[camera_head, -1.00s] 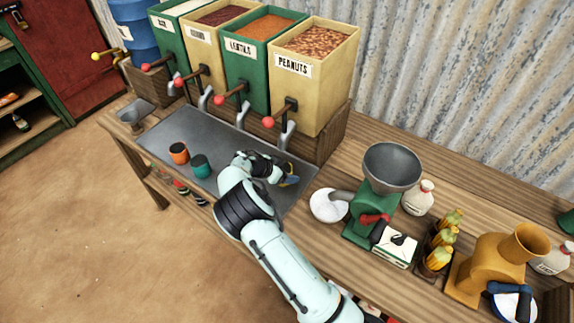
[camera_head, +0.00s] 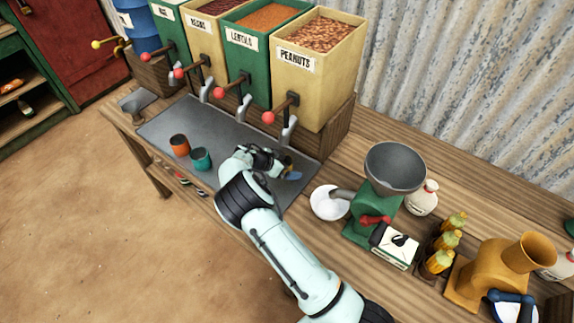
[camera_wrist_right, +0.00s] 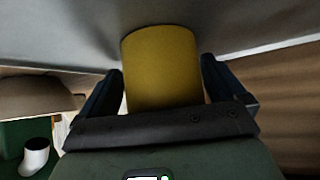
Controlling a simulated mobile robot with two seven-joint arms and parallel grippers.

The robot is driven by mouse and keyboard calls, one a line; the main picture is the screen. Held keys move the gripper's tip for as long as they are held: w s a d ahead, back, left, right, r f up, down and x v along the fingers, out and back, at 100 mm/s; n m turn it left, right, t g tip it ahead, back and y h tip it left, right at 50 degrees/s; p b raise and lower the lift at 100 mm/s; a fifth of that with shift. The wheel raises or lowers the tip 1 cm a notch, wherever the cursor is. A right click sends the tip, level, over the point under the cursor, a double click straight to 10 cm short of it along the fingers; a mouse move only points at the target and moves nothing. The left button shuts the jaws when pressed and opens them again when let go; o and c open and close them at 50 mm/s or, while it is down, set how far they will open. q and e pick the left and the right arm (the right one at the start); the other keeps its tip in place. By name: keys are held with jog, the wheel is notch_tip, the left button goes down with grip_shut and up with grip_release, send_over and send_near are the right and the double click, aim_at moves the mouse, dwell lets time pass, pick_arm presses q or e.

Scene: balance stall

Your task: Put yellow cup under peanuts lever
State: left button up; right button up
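The yellow cup (camera_wrist_right: 162,70) fills the middle of the right wrist view, between the two fingers of my right gripper (camera_wrist_right: 162,88). Both fingertips appear to touch its sides, so the gripper looks shut on it. In the head view the right gripper (camera_head: 284,166) is low over the right end of the grey tray, and mostly hides the cup. Whether the cup rests on the tray is unclear. The peanuts lever (camera_head: 273,115), with a red knob, and its grey spout (camera_head: 288,132) are just behind the gripper, on the peanuts bin (camera_head: 307,88). My left gripper is out of view.
An orange cup (camera_head: 180,146) and a teal cup (camera_head: 201,159) stand on the grey tray (camera_head: 225,130), left of the gripper. A white bowl (camera_head: 326,205) and a green grinder (camera_head: 375,215) are to the right. More levers line the bins at left.

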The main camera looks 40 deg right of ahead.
jog(key=shift+w, duration=0.1)
jog(key=shift+a+r, duration=0.15)
jog(key=shift+r, duration=0.2)
jog(key=s+v, duration=0.1)
jog(key=v, duration=1)
jog(key=shift+w+a+r+b, duration=0.25)
jog(key=shift+w+b, duration=0.1)
jog(key=shift+w, duration=0.15)
jog(key=shift+f, duration=0.1)
